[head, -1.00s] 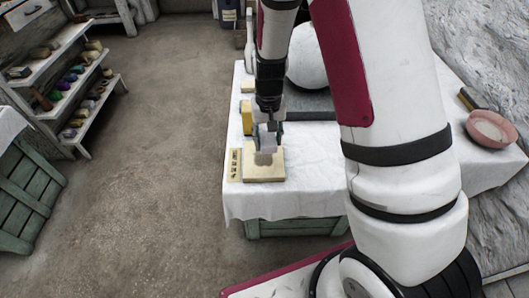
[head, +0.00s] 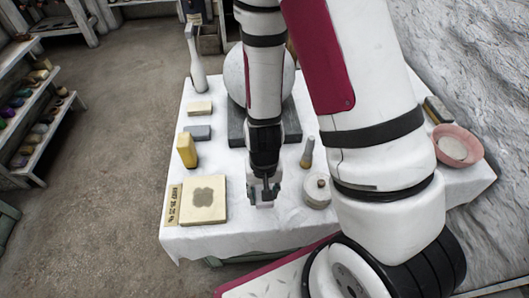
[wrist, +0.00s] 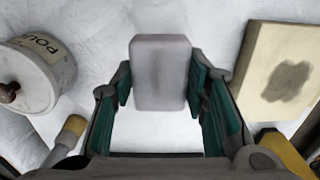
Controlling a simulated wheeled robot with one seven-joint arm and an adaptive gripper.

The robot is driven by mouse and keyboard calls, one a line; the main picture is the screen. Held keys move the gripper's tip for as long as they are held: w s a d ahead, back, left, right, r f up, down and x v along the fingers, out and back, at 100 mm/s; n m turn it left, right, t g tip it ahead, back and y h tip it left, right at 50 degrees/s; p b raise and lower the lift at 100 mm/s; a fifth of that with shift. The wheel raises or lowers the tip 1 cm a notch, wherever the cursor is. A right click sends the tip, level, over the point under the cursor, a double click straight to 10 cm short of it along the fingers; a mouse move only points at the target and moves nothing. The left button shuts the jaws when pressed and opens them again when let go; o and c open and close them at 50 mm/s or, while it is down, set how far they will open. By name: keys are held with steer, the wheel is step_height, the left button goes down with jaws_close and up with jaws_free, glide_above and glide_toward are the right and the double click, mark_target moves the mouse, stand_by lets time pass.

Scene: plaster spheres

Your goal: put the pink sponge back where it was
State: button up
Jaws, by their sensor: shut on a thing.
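My gripper (head: 265,192) is shut on a small block-shaped sponge (head: 261,202), low over the white cloth between the cream board and a lidded pot. In the wrist view the sponge (wrist: 161,72) looks pale grey-mauve rather than clear pink, with my green-padded fingers against its two sides. I cannot tell whether its underside touches the cloth. The cream board (head: 188,214) lies flat to the left in the head view, with a dark four-lobed damp mark on it; it also shows at the right of the wrist view (wrist: 256,60).
A yellow block (head: 187,150), a grey block (head: 197,132) and a cream block (head: 200,108) sit behind the board. A plaster sphere (head: 236,75) rests on a dark slab (head: 291,120).

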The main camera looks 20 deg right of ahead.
steer(key=w+d, duration=0.1)
steer(key=w, duration=0.4)
steer(key=w+d+f+b, duration=0.1)
steer(key=w, duration=0.4)
steer(key=w+d, duration=0.1)
steer(key=w, duration=0.4)
steer(key=shift+w+d+f, duration=0.15)
steer(key=shift+d+f, duration=0.1)
steer(key=shift+f, duration=0.05)
steer(key=shift+f+b, duration=0.75)
steer(key=shift+f, duration=1)
steer(key=o, duration=0.6)
steer(key=shift+f, duration=0.15)
steer(key=o, duration=0.4)
step_height(320, 180, up, 13)
steer(key=p, duration=0.3)
steer(key=shift+f, duration=0.2)
